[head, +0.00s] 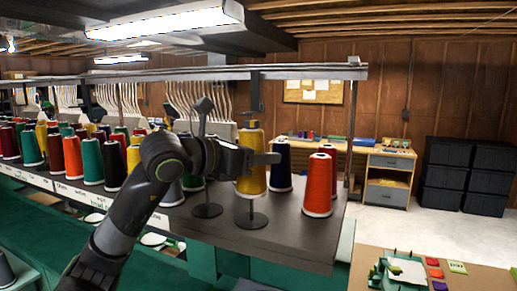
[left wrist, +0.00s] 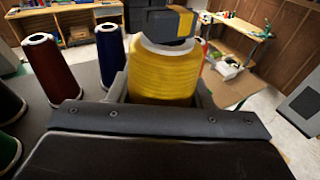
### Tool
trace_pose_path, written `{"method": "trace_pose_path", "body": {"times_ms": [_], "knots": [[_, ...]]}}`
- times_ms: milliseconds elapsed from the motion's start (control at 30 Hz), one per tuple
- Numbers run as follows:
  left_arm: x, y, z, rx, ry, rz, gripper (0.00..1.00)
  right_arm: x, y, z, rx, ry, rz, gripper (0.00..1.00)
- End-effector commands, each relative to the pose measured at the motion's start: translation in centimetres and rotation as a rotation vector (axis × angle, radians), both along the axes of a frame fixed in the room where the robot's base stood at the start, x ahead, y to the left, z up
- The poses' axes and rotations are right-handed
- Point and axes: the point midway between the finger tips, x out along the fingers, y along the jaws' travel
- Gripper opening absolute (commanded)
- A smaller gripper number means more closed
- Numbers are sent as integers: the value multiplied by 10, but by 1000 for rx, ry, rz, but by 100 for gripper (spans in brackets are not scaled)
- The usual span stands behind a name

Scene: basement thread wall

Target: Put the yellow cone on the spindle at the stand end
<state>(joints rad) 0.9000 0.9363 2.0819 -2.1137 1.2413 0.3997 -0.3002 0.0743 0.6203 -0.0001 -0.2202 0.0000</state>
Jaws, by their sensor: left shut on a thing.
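The yellow cone (head: 251,172) is upright above the stand end, near its right front part. My left gripper (head: 262,158) is shut on it from the left. The round base of a spindle (head: 252,220) is directly below the cone in the head view, with a short length of rod showing between them. I cannot tell how far the rod reaches inside the cone. In the left wrist view the cone (left wrist: 163,76) sits between the fingers, with a dark part (left wrist: 160,20) over its top. My right gripper is not in view.
A red cone (head: 319,184) stands just right of the yellow one, and a dark blue cone (head: 281,166) stands behind. A second spindle base (head: 207,210) is to the left. Several coloured cones line the stand leftward. An overhead rail (head: 200,73) runs above.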

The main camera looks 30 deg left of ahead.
Motion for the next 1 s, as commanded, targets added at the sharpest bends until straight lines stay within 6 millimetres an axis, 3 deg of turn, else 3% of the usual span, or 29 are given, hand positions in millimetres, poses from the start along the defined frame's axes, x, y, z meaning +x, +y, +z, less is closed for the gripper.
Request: {"method": "trace_pose_path", "body": {"times_ms": [400, 1000], "knots": [[0, 0, -43, 0, -2, 0, 19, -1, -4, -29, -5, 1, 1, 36], [0, 0, -52, 0, -2, 0, 19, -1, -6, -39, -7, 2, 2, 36]]}}
